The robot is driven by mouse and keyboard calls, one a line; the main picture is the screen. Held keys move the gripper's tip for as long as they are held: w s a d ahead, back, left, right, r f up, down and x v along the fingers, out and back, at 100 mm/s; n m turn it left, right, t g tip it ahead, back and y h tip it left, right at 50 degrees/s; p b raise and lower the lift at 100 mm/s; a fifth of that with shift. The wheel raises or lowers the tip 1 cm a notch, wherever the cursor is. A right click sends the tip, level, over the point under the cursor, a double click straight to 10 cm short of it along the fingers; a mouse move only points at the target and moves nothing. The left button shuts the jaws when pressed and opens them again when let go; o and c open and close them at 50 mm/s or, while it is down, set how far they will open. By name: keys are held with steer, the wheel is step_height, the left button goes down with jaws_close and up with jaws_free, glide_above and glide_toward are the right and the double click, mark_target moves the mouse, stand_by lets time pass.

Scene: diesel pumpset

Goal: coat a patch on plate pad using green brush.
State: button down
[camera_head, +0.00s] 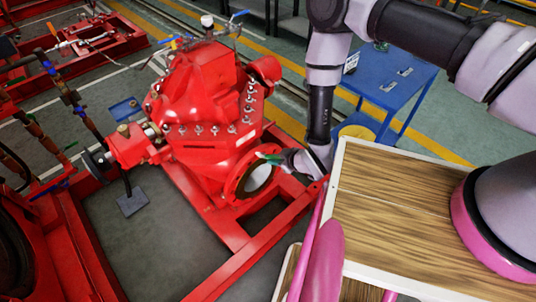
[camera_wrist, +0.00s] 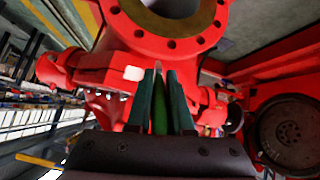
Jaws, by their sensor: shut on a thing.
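My gripper (camera_head: 276,158) is beside the red pump's open flange in the head view, its tips pointing left toward the pump body. In the wrist view my gripper (camera_wrist: 161,100) has its dark teal fingers closed around the green brush (camera_wrist: 160,115). The brush points away from me, with a small pale tip showing between the fingertips. A small white patch (camera_wrist: 134,73) shows on the red casting just left of the brush tip; I cannot tell whether this is the plate pad. Contact between brush and casting cannot be made out.
The red pump (camera_head: 205,95) stands on a red frame with a round flange (camera_head: 250,180). The flange ring (camera_wrist: 172,38) is close above the fingertips in the wrist view. A wooden-topped surface (camera_head: 385,200) and a blue cart (camera_head: 395,85) are to the right.

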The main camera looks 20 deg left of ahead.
steer(key=shift+w+a, duration=0.6)
steer(key=shift+a, duration=0.5)
steer(key=shift+w+a, duration=0.55)
steer(key=shift+a, duration=0.6)
steer(key=shift+w+a, duration=0.6)
steer(key=shift+a, duration=0.5)
steer(key=shift+w+a, duration=0.3)
steer(key=shift+a, duration=0.25)
steer(key=shift+s+d, duration=0.45)
steer(key=shift+d, duration=0.45)
steer(key=shift+s+d, duration=0.5)
steer(key=shift+d, duration=0.35)
steer(key=shift+s+d, duration=0.45)
steer(key=shift+d, duration=0.45)
